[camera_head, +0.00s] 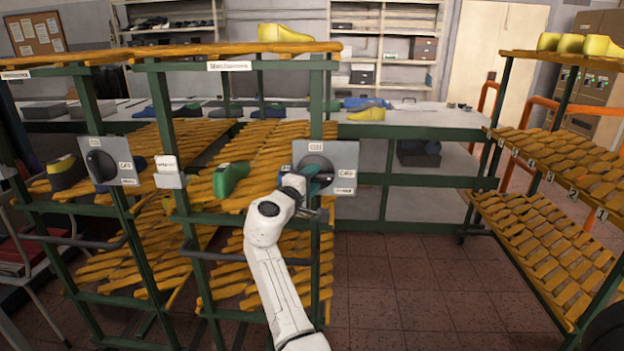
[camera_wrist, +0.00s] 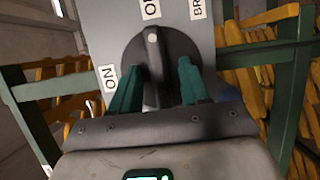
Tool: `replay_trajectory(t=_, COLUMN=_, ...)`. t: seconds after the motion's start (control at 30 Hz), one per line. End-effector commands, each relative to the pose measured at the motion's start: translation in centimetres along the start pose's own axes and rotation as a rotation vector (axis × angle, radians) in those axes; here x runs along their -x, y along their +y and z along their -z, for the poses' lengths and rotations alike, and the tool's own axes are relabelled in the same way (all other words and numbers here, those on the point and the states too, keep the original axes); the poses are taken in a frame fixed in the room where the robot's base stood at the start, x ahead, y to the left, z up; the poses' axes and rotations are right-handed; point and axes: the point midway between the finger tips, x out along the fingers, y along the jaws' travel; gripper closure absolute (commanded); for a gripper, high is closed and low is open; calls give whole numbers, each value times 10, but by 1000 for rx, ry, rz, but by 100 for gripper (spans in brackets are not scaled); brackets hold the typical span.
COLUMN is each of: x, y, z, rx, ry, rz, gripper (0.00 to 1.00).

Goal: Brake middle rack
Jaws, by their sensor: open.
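The middle rack (camera_head: 323,110) has green posts, slanted yellow slatted shelves and a white sign. A grey brake plate (camera_head: 345,158) is on its right front post, with a round dark knob and small white labels. My gripper (camera_head: 313,183) is at the plate. In the wrist view, the gripper's (camera_wrist: 157,84) green fingers are open, one on each side of the handle. Contact cannot be told.
A similar plate with a knob (camera_head: 100,165) is on the left rack. A green shoe last (camera_head: 230,179) lies on the middle rack's shelf, left of my gripper. Another rack (camera_head: 545,225) stands at the right. Open tiled floor (camera_head: 410,290) lies between.

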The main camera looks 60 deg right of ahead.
Motion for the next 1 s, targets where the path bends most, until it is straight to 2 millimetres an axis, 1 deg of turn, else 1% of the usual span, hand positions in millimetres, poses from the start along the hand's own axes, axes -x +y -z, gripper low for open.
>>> replay_trajectory(t=0.2, x=0, y=0, z=0, rx=0, ry=-1, rz=0, gripper=54)
replay_trajectory(t=0.6, x=0, y=0, z=0, rx=0, ry=-1, rz=0, gripper=93)
replay_trajectory(t=0.7, x=0, y=0, z=0, rx=0, ry=-1, rz=1, gripper=100)
replay_trajectory(t=1.0, x=0, y=-2, z=-1, rx=26, ry=-2, rz=-9, gripper=100)
